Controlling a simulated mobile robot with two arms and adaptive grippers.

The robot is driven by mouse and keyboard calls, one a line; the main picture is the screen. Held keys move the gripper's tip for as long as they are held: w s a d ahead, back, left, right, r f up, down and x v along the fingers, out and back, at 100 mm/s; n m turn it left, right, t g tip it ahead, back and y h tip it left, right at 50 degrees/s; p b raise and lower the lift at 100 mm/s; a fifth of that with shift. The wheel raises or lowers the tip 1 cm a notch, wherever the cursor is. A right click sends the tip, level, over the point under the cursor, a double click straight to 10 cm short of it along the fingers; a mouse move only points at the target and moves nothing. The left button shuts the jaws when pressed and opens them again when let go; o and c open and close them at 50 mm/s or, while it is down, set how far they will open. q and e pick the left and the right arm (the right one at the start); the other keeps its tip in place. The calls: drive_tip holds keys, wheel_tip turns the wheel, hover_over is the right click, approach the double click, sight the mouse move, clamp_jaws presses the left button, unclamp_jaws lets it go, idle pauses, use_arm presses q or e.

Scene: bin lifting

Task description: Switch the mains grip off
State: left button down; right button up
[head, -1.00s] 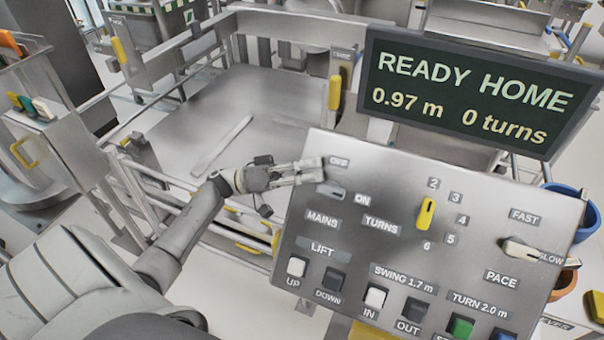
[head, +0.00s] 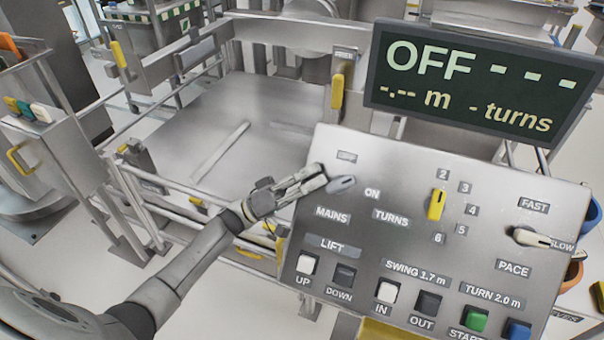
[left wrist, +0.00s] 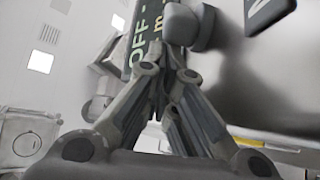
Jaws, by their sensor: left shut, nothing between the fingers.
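The mains grip (head: 341,185) is a small grey lever on the sloping control panel, above the MAINS label and between the blurred upper label and the ON label. My left gripper (head: 322,177) is shut and empty, its fingertips close beside the left end of the grip. I cannot tell whether they touch. In the left wrist view the closed fingers (left wrist: 172,75) point up toward a grey knob-like part (left wrist: 182,25). The display (head: 476,88) above the panel reads OFF, with dashes for metres and turns. My right gripper is out of view.
The panel (head: 400,255) also carries a yellow turns selector (head: 437,204), a white pace lever (head: 530,237) and several push buttons below. A railed metal platform (head: 215,125) lies behind my left arm. A yellow handle (head: 337,92) stands beyond the panel's top left.

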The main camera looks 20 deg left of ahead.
use_arm(q)
drive_tip(key=shift+s+d+f, duration=0.1)
drive_tip(key=shift+s+f, duration=0.15)
drive_tip(key=shift+s, duration=0.05)
drive_tip(key=shift+f, duration=0.1)
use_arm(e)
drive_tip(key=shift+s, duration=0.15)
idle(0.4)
